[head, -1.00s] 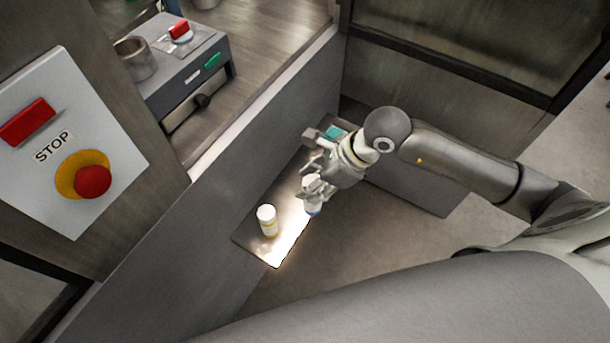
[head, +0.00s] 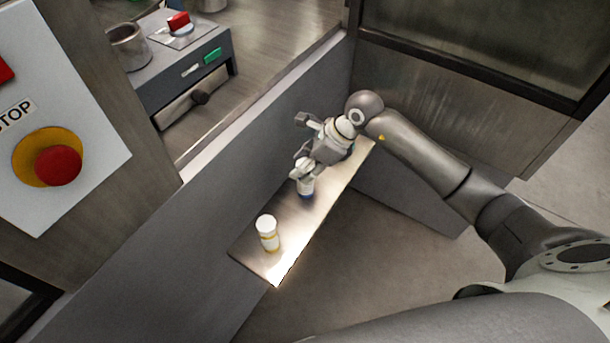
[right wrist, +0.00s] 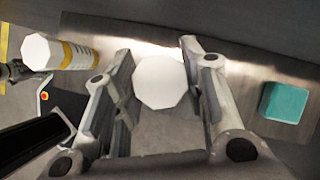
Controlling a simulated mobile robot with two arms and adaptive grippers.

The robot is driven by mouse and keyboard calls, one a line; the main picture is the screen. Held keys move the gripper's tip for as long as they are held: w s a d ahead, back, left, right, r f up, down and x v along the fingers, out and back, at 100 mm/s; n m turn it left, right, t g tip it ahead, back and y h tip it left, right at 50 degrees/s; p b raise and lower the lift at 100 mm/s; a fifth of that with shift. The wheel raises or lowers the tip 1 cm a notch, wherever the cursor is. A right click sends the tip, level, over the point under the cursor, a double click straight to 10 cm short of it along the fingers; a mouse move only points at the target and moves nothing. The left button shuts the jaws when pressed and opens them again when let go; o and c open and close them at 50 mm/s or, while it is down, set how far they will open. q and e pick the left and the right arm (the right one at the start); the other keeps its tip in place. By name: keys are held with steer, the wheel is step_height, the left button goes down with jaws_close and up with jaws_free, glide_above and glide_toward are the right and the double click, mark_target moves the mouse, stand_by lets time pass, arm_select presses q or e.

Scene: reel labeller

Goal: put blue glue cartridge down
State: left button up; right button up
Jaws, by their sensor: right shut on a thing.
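The blue glue cartridge (head: 306,190) is white with a blue band near its lower end. It is upright over the narrow metal shelf (head: 325,197); I cannot tell whether its base touches. My right gripper (head: 302,171) is shut on its upper part. In the right wrist view its white round top (right wrist: 160,82) shows between the two fingers (right wrist: 158,95); its body is hidden below. My left gripper is not in view.
A white and yellow cartridge (head: 267,235) stands on the near end of the shelf, left of the held one. A teal box (right wrist: 285,102) lies to the right in the wrist view. A grey wall (head: 225,203) runs behind the shelf. A STOP panel (head: 85,150) is at left.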

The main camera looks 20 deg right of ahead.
steer(key=f, duration=0.1)
steer(key=f+b, duration=0.2)
steer(key=f, duration=0.1)
steer(key=shift+w, duration=0.3)
steer(key=shift+r, duration=0.15)
steer(key=o, duration=1.1)
steer(key=shift+s+d+r, duration=0.1)
steer(key=shift+d+r, duration=0.1)
steer(key=shift+r, duration=0.05)
steer(key=v, duration=1.1)
steer(key=shift+s+r+b, duration=0.1)
steer(key=shift+r+b, duration=0.1)
steer(key=shift+b, duration=0.15)
